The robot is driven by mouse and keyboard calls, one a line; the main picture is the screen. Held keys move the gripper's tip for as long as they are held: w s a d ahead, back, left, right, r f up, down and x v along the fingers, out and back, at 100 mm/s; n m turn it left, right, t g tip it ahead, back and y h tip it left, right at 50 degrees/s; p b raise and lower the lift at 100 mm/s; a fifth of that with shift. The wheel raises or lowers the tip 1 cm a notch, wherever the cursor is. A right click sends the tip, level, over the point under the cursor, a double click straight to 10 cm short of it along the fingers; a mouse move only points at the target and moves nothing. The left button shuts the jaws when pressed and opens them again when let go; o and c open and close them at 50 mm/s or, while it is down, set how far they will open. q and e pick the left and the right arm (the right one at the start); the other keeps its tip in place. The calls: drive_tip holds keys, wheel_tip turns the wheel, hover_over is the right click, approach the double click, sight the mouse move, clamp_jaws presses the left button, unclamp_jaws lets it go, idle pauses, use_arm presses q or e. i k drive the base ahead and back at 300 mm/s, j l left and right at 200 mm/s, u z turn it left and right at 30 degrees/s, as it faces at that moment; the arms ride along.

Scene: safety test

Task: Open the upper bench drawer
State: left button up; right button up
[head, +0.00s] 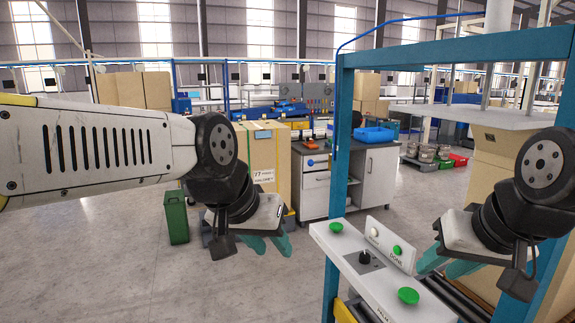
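The grey-white bench (378,180) stands beyond the teal frame, with a dark top. Its upper drawer (316,162) is at the left of its front and looks closed; a lower drawer front (315,190) is below it. My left gripper (268,245), with teal fingers, hangs in front of and below the drawers in the picture, apart from the bench. Its fingers look spread with nothing between them. My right gripper (447,265) is at the right, by the button panel and far from the drawer. Its fingertips are partly hidden behind the panel.
A teal frame post (339,190) stands just right of the drawers. A button panel (375,275) with green buttons is in the foreground. Cardboard boxes (262,160) and a green bin (175,217) stand left of the bench. A blue tray (374,136) is on top. The floor at left is clear.

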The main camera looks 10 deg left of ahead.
sight(319, 157)
drive_tip(key=u, duration=0.2)
drive_tip(key=i+j+u, duration=0.4)
drive_tip(key=i+j, duration=0.3)
drive_tip(key=i+j+u, duration=0.15)
drive_tip(key=i+j, duration=0.15)
drive_tip(key=i, duration=0.35)
drive_tip(key=i+j+u, duration=0.15)
drive_tip(key=i, duration=0.55)
drive_tip(key=i+j+u, duration=0.15)
drive_tip(key=i, duration=0.5)
drive_tip(key=i+l+z, duration=0.15)
drive_tip(key=i+z, duration=0.35)
drive_tip(key=i+j+z, duration=0.1)
drive_tip(key=i+z, duration=0.35)
drive_tip(key=i, duration=0.25)
drive_tip(key=i+j+z, duration=0.25)
drive_tip(key=i+z, duration=0.6)
drive_tip(key=i, duration=0.75)
drive_tip(key=i+l+u, duration=0.1)
drive_tip(key=i+u, duration=0.2)
drive_tip(key=i, duration=0.15)
drive_tip(key=i+l+u, duration=0.3)
drive_tip(key=i, duration=0.15)
drive_tip(key=j, duration=0.1)
